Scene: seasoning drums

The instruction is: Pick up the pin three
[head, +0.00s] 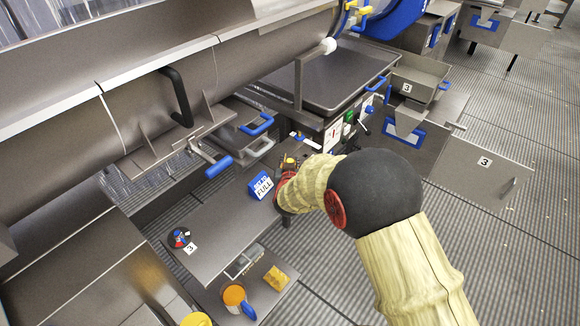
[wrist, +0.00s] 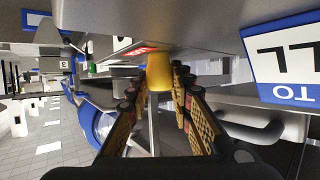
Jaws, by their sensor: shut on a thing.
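My gripper (head: 288,173) is near the end of the grey shelf, beside the blue-and-white sign. In the wrist view my gripper (wrist: 160,88) has its two textured fingers on either side of a small yellow piece (wrist: 159,72) and is shut on it. The yellow piece may be the pin; no number shows on it. It also shows in the head view (head: 289,160), just above my fingers. Its lower part is hidden by the gripper. A dark round piece with red and blue marks (head: 178,237) lies on the shelf by a "3" tag (head: 190,248).
The sign (head: 261,187) stands close to my gripper; it also shows in the wrist view (wrist: 287,62). A large steel drum (head: 120,90) overhangs the shelf (head: 215,225). An orange-topped container (head: 234,295) and a yellow sponge (head: 276,278) sit lower down. The shelf's middle is clear.

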